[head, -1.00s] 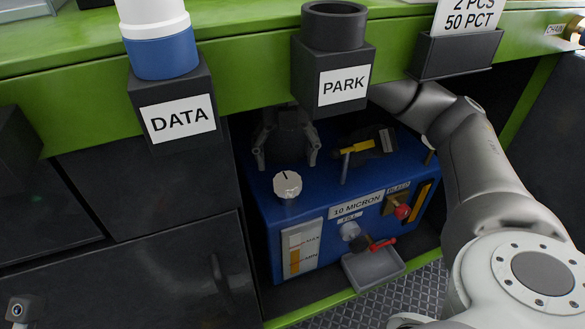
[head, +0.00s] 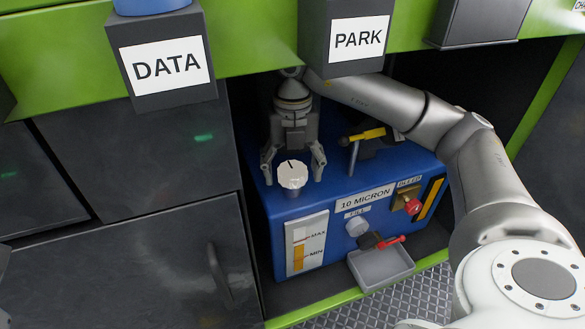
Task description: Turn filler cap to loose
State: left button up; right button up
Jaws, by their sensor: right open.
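The filler cap (head: 292,176) is a white, ridged round knob with a dark line on top. It stands on the top front left of a blue unit (head: 275,225). My right gripper (head: 293,172) reaches in from behind the cap and points down. Its two fingers are open, one on each side of the cap, with what looks like a gap on both sides. I cannot tell how deep the fingertips reach beside it. My left gripper does not show.
A yellow-handled part (head: 366,135) stands on the unit's top, right of the gripper. The front has a level gauge (head: 306,243), a red knob (head: 412,207) and a red-handled valve (head: 388,242) above a grey tray (head: 381,268). The green bench edge with DATA (head: 160,66) and PARK (head: 357,40) holders overhangs.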

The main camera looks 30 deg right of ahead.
jog(key=c, duration=1)
